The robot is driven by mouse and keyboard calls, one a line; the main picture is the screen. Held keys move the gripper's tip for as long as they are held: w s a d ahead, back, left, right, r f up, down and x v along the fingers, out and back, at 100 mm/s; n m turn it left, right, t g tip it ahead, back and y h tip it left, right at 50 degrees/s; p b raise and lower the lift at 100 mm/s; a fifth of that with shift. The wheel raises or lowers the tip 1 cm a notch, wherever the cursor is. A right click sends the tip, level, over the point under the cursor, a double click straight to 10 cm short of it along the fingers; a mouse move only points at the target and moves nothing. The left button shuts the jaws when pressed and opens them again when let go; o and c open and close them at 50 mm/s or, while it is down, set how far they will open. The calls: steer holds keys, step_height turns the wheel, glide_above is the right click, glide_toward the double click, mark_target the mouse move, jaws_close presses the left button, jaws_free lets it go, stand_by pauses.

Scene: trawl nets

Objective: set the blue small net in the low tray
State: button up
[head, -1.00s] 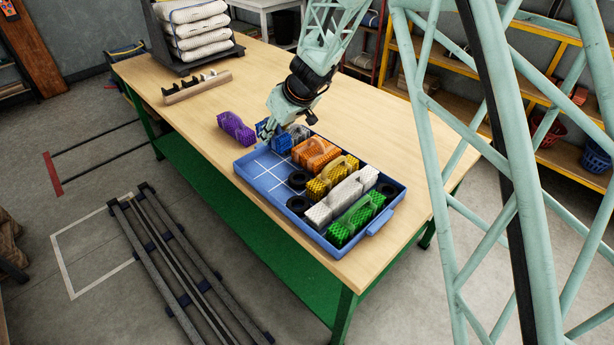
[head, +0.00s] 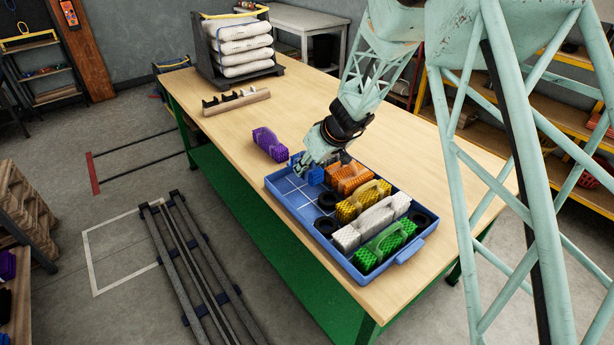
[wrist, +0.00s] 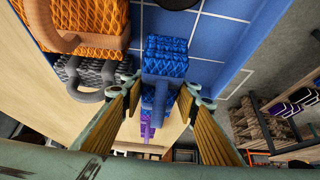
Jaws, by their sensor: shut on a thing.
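The blue small net (head: 315,176) is a textured block with a handle, partly hidden by my gripper in the head view. My gripper (head: 314,164) is shut on it at the back left part of the low tray (head: 312,233). In the wrist view the blue net (wrist: 166,58) sits between the fingers of my gripper (wrist: 162,92), with the gridded tray floor (wrist: 228,22) beside it. I cannot tell whether the net touches the floor. The orange net (head: 349,180) is right next to it.
The tray also holds yellow (head: 363,203), white (head: 372,222) and green (head: 385,246) nets and black rings (head: 326,226). A grey-handled dark net (wrist: 92,78) is near my gripper. A purple net (head: 270,145) lies outside, left. A pegged rack (head: 236,102) stands farther back.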

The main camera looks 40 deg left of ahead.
mark_target(314, 168)
steer(key=shift+f+b, duration=0.55)
steer(key=shift+f, duration=1.35)
steer(key=shift+f+b, duration=0.15)
steer(key=shift+b, duration=0.15)
steer(key=o, duration=0.9)
steer(key=shift+r+p, duration=0.2)
steer(key=shift+p, duration=0.15)
steer(key=shift+d+r, duration=0.1)
steer(key=shift+r, duration=0.1)
steer(key=shift+p+v, duration=0.45)
steer(key=shift+v, duration=5.3)
